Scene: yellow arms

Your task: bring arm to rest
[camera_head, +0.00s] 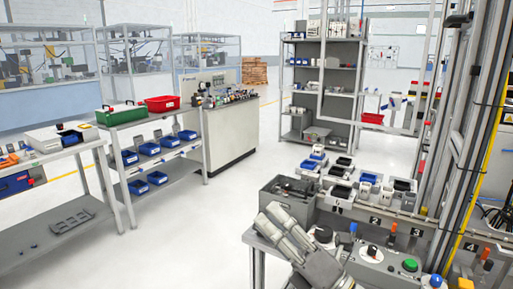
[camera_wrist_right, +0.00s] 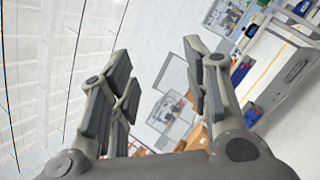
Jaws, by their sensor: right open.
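My right gripper (camera_head: 268,214) is in the lower middle of the head view, raised in front of the near workbench and pointing up and to the left. In the right wrist view its two fingers (camera_wrist_right: 158,62) stand apart with nothing between them. It is open and empty. The right arm runs down to the bottom edge of the head view. My left gripper does not show in either view.
Close behind the right gripper is a grey bin (camera_head: 289,202) on the workbench. Small trays (camera_head: 343,170) and a control panel with a green button (camera_head: 410,265) lie to its right. A shelf rack (camera_head: 323,85) stands behind. Open floor (camera_head: 190,235) lies left.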

